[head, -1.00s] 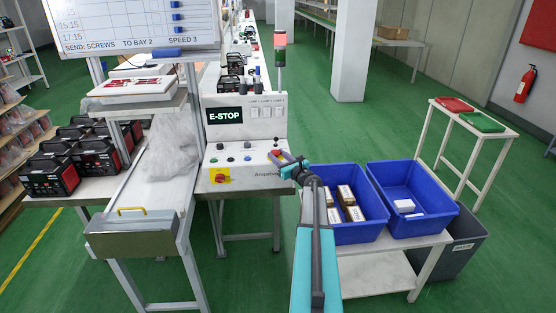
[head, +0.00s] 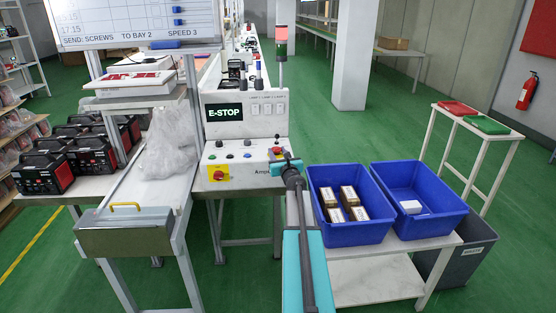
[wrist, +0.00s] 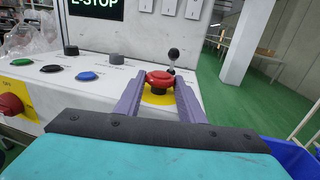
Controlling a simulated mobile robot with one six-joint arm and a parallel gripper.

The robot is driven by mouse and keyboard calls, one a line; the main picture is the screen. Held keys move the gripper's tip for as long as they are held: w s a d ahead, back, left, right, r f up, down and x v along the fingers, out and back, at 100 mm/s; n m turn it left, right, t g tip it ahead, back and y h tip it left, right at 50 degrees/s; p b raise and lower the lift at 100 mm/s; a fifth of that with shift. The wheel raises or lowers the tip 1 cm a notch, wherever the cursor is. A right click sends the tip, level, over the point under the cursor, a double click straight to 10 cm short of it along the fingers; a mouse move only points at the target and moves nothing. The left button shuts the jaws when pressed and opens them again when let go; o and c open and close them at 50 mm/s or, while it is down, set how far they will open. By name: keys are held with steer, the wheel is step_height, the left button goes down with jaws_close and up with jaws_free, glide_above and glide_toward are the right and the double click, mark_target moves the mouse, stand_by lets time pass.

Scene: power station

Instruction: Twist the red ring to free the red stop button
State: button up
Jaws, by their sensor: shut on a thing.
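The red stop button (wrist: 159,76), with the red ring (wrist: 160,85) round its lower part, stands on a yellow plate (wrist: 158,98) at the right end of the white control panel (head: 243,168). My gripper (wrist: 158,88) has its purple fingers on either side of the ring, shut on it. In the head view my gripper (head: 277,154) sits over the panel's right corner and hides most of the button. The fingers' exact contact is hard to see. The panel's dark screen (head: 225,112) reads E-STOP.
A black-knobbed lever (wrist: 172,56) stands close behind the button. Small coloured buttons and a red rotary switch on yellow (head: 218,174) lie to the left. Blue bins (head: 338,231) stand right of the panel. A stack light (head: 281,40) rises behind.

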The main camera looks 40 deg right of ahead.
steer(key=shift+w+a+f+m+g+h+b, duration=0.15)
steer(key=shift+m+g+h+b, duration=0.3)
steer(key=shift+b, duration=0.9)
steer(key=shift+s+a+f+m+g+h+b, duration=0.15)
steer(key=shift+m+g+h+b, duration=0.3)
steer(key=shift+b, duration=0.85)
steer(key=shift+w+d+r+m+h+b, duration=0.15)
steer(key=shift+h+b, duration=0.15)
steer(key=shift+b, duration=0.4)
steer(key=shift+a+r+m+h+b, duration=0.15)
steer(key=shift+h+b, duration=0.15)
steer(key=shift+b, duration=0.4)
steer(key=shift+d, duration=0.1)
steer(key=o, duration=1.1)
steer(key=shift+c, duration=0.2)
steer(key=v, duration=1.4)
steer(key=shift+w+r, duration=0.2)
